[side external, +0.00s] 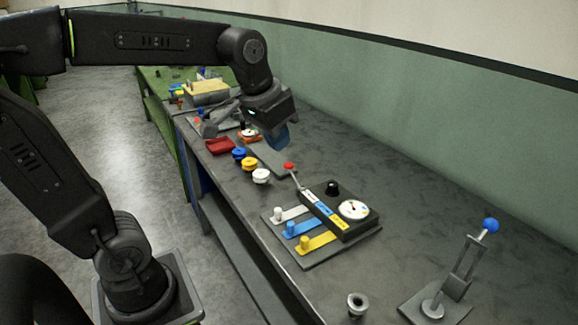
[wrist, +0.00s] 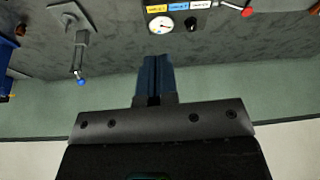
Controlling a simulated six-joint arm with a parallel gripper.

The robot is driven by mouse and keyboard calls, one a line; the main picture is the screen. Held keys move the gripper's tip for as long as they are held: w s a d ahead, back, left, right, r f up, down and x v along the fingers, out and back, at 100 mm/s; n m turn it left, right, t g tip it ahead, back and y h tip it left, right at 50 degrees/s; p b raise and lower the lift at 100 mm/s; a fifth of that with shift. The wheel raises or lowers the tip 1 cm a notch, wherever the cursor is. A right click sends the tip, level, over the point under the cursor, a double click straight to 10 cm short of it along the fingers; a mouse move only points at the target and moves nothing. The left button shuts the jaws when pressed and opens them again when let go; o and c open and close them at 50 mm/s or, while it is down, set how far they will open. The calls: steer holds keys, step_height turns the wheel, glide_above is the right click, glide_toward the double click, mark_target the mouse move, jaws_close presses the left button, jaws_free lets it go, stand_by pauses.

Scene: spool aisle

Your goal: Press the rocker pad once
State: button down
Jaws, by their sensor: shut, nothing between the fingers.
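I cannot pick out the rocker pad for certain in either view. My gripper (side external: 279,136) has blue fingers, which look shut and empty, in the air above the far part of the dark bench. A flat grey plate (side external: 268,158) lies below and to the left of it. In the wrist view my gripper (wrist: 153,90) shows its fingers side by side, with no object between them. A black control box (side external: 340,225) with a white dial (side external: 353,209), a black knob (side external: 332,187) and a red-tipped lever (side external: 289,166) stands nearer the camera, apart from my gripper. The dial also shows in the wrist view (wrist: 160,25).
White, blue and yellow sliders (side external: 300,228) sit beside the box. A blue-ball lever (side external: 490,226) and a small metal cup (side external: 357,303) stand in front. Blue, yellow and white spools (side external: 250,164) line the left edge near a red tray (side external: 220,146). The bench's right side is clear.

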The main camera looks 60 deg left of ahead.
steer(key=w+a+n+g, duration=0.1)
steer(key=w+a+g, duration=0.1)
steer(key=w+a, duration=0.65)
steer(key=n+g+h, duration=0.1)
steer(key=n+g, duration=0.2)
glide_toward(290, 164)
steer(key=shift+a+f, duration=0.1)
steer(key=shift+a, duration=0.1)
steer(key=shift+f, duration=0.1)
steer(key=shift+s+d+f, duration=0.1)
steer(key=shift+s+f, duration=0.05)
steer(key=shift+f, duration=1.55)
steer(key=shift+s+d+f, duration=0.1)
steer(key=shift+s+f, duration=0.1)
steer(key=shift+f, duration=1.5)
